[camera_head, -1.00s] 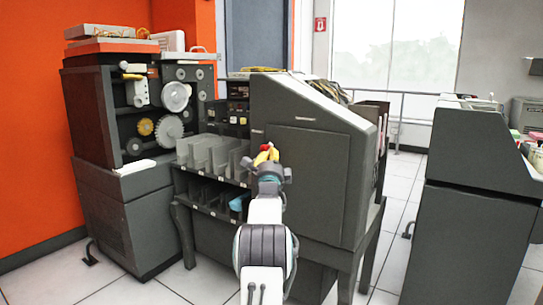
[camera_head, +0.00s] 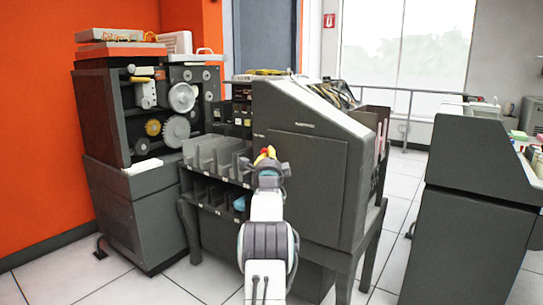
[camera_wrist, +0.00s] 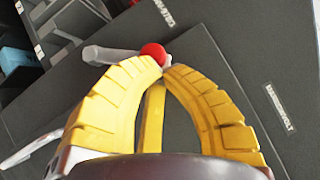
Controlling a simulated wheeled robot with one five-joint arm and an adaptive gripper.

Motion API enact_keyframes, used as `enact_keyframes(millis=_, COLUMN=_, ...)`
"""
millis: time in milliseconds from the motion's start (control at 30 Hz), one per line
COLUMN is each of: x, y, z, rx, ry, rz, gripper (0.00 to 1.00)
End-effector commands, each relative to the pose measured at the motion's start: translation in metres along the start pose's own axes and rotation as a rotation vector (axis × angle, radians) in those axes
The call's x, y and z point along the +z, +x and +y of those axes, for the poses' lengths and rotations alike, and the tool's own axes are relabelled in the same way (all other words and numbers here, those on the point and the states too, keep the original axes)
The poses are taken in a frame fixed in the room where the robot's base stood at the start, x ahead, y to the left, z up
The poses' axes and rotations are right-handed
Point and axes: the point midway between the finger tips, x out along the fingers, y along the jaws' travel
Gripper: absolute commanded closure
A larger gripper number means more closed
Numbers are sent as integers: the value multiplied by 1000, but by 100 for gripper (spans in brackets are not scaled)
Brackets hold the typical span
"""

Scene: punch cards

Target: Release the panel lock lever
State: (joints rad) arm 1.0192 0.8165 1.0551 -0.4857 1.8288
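The lock lever (camera_wrist: 110,55) is a pale grey rod with a red ball knob (camera_wrist: 152,52), on the dark grey panel (camera_wrist: 225,60) of the machine. In the wrist view my gripper (camera_wrist: 162,69) has its yellow fingers converging with a narrow gap, their tips right at the knob. Whether they touch or clasp it cannot be told. In the head view my gripper (camera_head: 267,158) is at the left edge of the machine's large side panel (camera_head: 308,180), with the red knob (camera_head: 264,151) just showing at the fingertips. The lever's rod is hidden there.
Pocketed card bins (camera_head: 215,153) lie just left of my gripper. A grey machine with gears (camera_head: 130,190) stands farther left by the orange wall. Another grey cabinet (camera_head: 470,220) stands at the right, with open tiled floor (camera_head: 395,240) between it and the panel machine.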

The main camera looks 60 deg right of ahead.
Motion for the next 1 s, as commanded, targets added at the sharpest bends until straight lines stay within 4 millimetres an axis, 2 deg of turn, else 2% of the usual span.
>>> enact_keyframes(millis=267, x=10, y=8, z=-11, rx=19, ry=-28, rz=-5, gripper=100)
enact_keyframes(millis=567, x=29, y=21, z=-24, rx=139, ry=-188, rz=-5, gripper=100)
enact_keyframes(millis=800, x=36, y=27, z=-22, rx=216, ry=-289, rz=-13, gripper=100)
enact_keyframes(millis=1000, x=36, y=28, z=-20, rx=227, ry=-305, rz=-15, gripper=100)
